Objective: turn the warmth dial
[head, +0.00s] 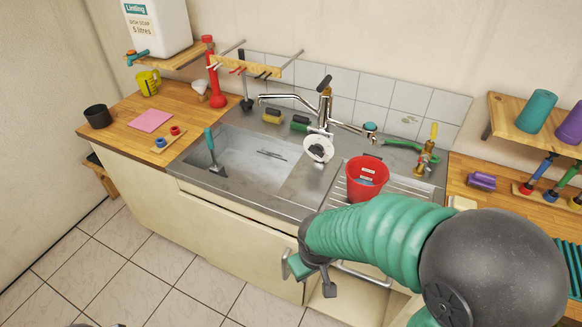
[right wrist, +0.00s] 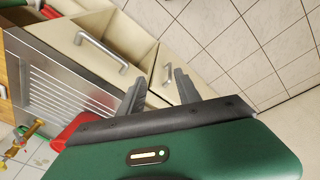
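A round white disc (head: 318,148) with a dark centre stands upright at the back of the sink, below the chrome mixer tap (head: 327,106). It looks like a dial, but its markings are too small to read. My right arm reaches in from the lower right. My right gripper (head: 316,275) is in front of the sink cabinet, below the counter edge and well away from the disc. In the right wrist view its two fingers (right wrist: 158,86) are apart with nothing between them. My left gripper is not clearly seen.
A red bucket (head: 366,178) stands on the drainboard, right of the disc. A brass valve (head: 427,158) with a green hose is behind it. A teal-handled tool (head: 211,150) leans in the basin. Drawer handles (right wrist: 101,52) and cabinet fronts are close to my right gripper.

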